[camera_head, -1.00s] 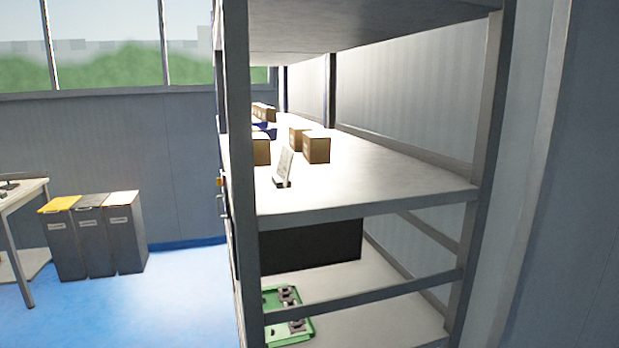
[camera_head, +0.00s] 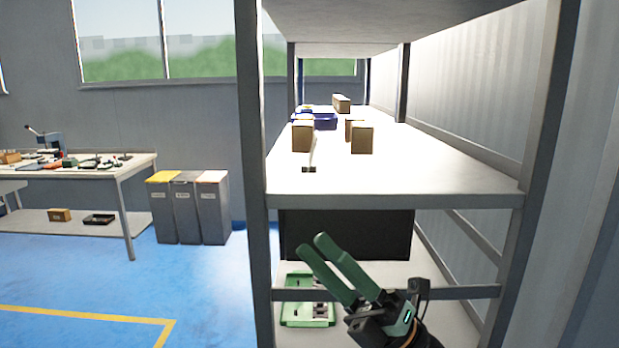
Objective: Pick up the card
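A thin pale upright card (camera_head: 312,153) stands on the upper shelf (camera_head: 420,180) near its left front part, seen almost edge-on. A small holder (camera_head: 309,169) is at its foot. Any print on the card cannot be read from here. My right gripper (camera_head: 312,243) has green fingers, pointing up and to the left, with a gap between them and nothing held. In the picture it is below the card and in front of the lower shelf. My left gripper is not in view.
Brown boxes (camera_head: 362,138) and a blue bin (camera_head: 325,121) stand farther back on the shelf. A rack post (camera_head: 254,180) rises at left and a crossbar (camera_head: 450,292) runs low. A green tray (camera_head: 296,318) sits on the lower shelf. Grey bins (camera_head: 212,210) and a workbench (camera_head: 80,175) are left.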

